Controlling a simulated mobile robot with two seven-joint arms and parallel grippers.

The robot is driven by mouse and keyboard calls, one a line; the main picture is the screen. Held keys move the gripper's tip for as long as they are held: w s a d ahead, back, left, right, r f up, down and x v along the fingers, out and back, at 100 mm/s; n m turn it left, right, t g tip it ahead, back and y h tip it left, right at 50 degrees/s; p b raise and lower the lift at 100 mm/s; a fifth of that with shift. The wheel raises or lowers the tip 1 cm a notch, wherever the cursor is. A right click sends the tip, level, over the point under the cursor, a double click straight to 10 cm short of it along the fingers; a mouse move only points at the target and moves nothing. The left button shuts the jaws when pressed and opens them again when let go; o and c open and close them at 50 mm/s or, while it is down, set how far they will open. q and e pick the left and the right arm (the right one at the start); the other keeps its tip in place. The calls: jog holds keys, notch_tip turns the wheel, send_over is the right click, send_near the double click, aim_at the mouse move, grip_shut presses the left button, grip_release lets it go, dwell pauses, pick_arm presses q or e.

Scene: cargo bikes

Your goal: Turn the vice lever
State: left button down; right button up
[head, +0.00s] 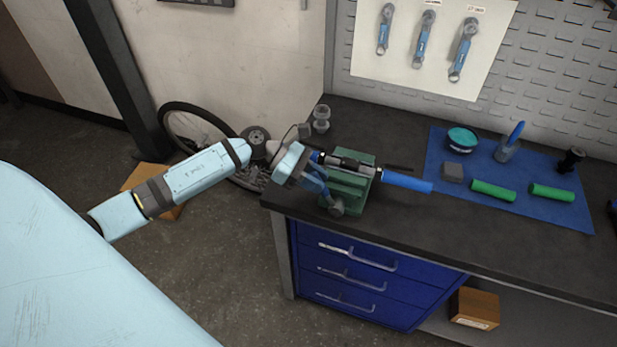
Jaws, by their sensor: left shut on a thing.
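The green vice (356,199) stands on the dark workbench near its left front corner. A black and silver part lies across its top, and a blue tube (407,181) sticks out to the right of it. My left gripper (322,188) is at the left front side of the vice, its blue fingers pointing down and to the right. It is shut on the vice lever, which is mostly hidden by the fingers. A grey round end (336,208) shows just below the fingertips. My right gripper is not in view.
A blue mat (550,204) on the right of the workbench (450,228) holds green grips (493,190), a teal tin (462,139) and other small items. Blue drawers (345,275) are below. A bicycle wheel (190,110) stands behind my left arm.

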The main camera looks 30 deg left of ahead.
aim_at(329, 192)
pick_arm(q)
jog(key=d+y, duration=0.1)
jog(key=d+r+y+p, duration=0.1)
jog(key=w+d+g+y+p, duration=0.1)
jog(key=shift+r+y, duration=0.3)
jog(key=shift+r, duration=0.1)
jog(key=shift+w+d+y+p, duration=0.1)
jog(key=shift+d+y+p, duration=0.35)
jog(key=shift+d+y, duration=0.35)
jog(key=shift+w+d+f+g+y, duration=0.15)
jog(key=shift+d+g+y, duration=0.25)
jog(key=shift+d+y, duration=0.45)
jog(key=shift+y, duration=0.25)
jog(key=shift+d, duration=0.1)
jog(key=c, duration=1)
grip_release()
jog(key=shift+d, duration=0.15)
jog(key=shift+w+d, duration=0.1)
